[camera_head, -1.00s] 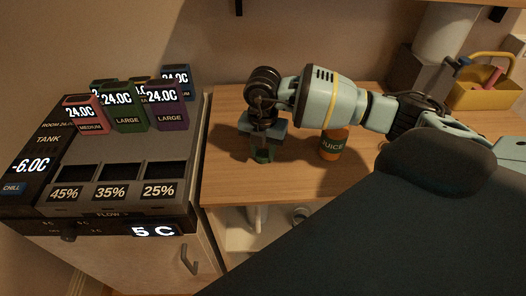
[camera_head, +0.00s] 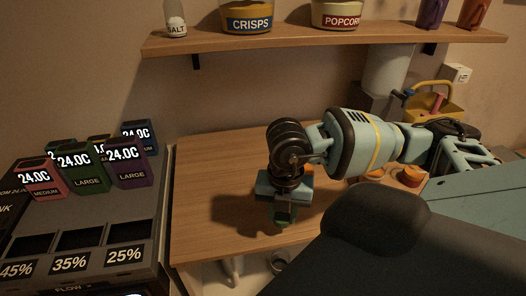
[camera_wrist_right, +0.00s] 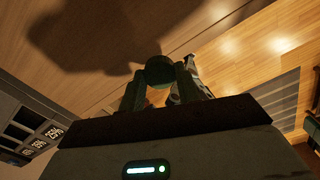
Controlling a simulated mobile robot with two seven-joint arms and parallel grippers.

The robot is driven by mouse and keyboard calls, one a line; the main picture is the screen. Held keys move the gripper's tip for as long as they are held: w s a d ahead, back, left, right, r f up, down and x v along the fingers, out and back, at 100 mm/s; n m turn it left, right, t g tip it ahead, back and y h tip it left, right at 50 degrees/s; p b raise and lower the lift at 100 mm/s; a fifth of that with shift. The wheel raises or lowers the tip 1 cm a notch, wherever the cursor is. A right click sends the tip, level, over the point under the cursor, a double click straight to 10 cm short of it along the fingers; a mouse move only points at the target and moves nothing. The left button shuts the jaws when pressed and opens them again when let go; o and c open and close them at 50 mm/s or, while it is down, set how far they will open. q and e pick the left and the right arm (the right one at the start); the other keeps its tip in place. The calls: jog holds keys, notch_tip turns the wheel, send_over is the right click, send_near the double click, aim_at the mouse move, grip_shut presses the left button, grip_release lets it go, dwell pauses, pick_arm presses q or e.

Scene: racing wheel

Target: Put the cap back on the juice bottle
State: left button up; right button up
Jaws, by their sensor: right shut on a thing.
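My right gripper (camera_head: 283,212) points down over the wooden table. In the right wrist view its two fingers (camera_wrist_right: 160,85) are shut on a dark round green piece, the cap (camera_wrist_right: 160,70). In the head view the cap is hard to tell from the fingers. The juice bottle is mostly hidden behind the gripper; an orange patch (camera_head: 306,171) beside the gripper appears to be part of it. I cannot tell whether the cap touches the bottle. My left gripper is out of view.
A drink machine with several labelled cartridges (camera_head: 85,168) stands left of the table (camera_head: 210,165). A shelf (camera_head: 300,42) holds a salt shaker and tubs. A yellow bin (camera_head: 435,103) stands at the back right. The table's left part is clear.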

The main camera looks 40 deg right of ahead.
jog(key=shift+s+d, duration=0.15)
jog(key=shift+s, duration=0.6)
